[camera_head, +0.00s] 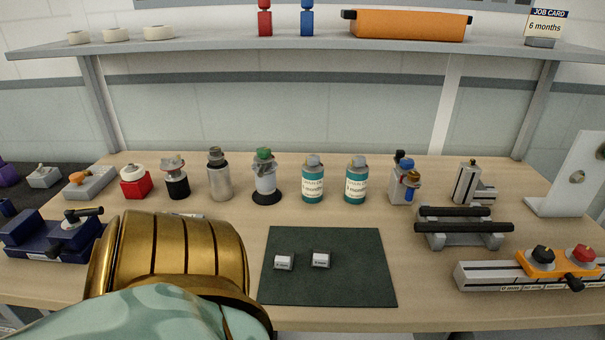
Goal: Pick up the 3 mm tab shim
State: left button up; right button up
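Two small grey blocks with white labels, a left one (284,262) and a right one (320,260), lie apart on a dark green mat (350,288). The label print is too small to read, so I cannot tell which, if either, is the 3 mm tab shim. A gold and pale green arm link of mine fills the lower left and hides part of the table. A small pale item just behind it is mostly covered. Neither of my grippers shows.
Bottles and fittings line the table's back, including two teal-labelled bottles (312,182). A blue vise (50,238) stands left. A grey block with black bars (462,238) and a rail with orange knob unit (490,276) stand right.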

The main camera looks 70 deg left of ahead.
aim_at(320, 258)
jog(key=j+u, duration=0.1)
jog(key=u, duration=0.3)
jog(key=j+u, duration=0.1)
jog(key=u, duration=0.35)
jog(key=j+u, duration=0.1)
jog(key=u, duration=0.7)
jog(key=k, duration=0.1)
